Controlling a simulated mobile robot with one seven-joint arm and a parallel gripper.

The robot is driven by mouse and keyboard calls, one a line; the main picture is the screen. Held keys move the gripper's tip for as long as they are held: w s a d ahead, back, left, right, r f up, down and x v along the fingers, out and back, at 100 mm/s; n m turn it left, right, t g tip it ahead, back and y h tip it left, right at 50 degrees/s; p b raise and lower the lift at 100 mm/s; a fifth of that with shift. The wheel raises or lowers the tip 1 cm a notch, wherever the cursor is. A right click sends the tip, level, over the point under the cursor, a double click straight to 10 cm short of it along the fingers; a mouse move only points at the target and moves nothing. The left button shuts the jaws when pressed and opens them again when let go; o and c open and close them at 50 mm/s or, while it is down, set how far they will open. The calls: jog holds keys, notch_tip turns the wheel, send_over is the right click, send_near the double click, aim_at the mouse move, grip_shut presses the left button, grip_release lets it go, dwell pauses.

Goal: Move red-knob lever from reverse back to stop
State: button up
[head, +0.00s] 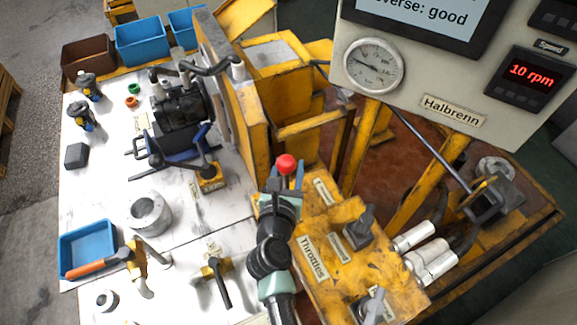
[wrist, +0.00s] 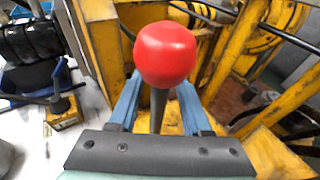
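The red-knob lever (head: 286,164) stands on the yellow throttle console (head: 335,235), its dark stem under the round red knob. In the wrist view the red knob (wrist: 165,54) is large and close, with its grey stem below. My gripper (head: 284,190) is at the lever, just below the knob. In the wrist view my gripper (wrist: 158,95) has one blue finger on each side of the stem, with a visible gap on both sides. The fingers look open around the stem, not closed on it. The stem's lower end is hidden by my gripper.
A panel above reads "verse: good", partly cut off, with a round gauge (head: 374,65) and a 10 rpm display (head: 530,73). A yellow upright plate (head: 245,95) and a white worktable (head: 110,195) with tools lie left.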

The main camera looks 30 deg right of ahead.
jog(key=v, duration=1.3)
dwell(0.4)
jog(key=w+a+r+n+t+y, duration=0.2)
jog(key=a+r+n+t, duration=0.3)
jog(key=r, duration=0.7)
jog(key=w+a+r+n+t+y, duration=0.15)
jog(key=r+n+t, duration=0.25)
jog(key=r+n, duration=0.6)
jog(key=w+a+r+n+t+y, duration=0.1)
jog(key=w+a+r+n+t, duration=0.2)
jog(key=r, duration=1.1)
jog(key=s+a+r+n+t+y, duration=0.1)
jog(key=s+a+r+n+y, duration=0.15)
jog(key=r+n+y, duration=0.55)
jog(key=s+a+r+n+t+y, duration=0.1)
jog(key=s+a+r+n+y, duration=0.2)
jog(key=n, duration=0.8)
jog(key=s+d+r+n+h, duration=0.2)
jog(key=d+r+n+h, duration=0.1)
jog(key=r+n+h, duration=0.2)
notch_tip(320, 180, up, 4)
jog(key=shift+d+f+n+t+h, duration=0.1)
jog(key=shift+d+n+t+h, duration=0.25)
jog(key=shift+h, duration=0.7)
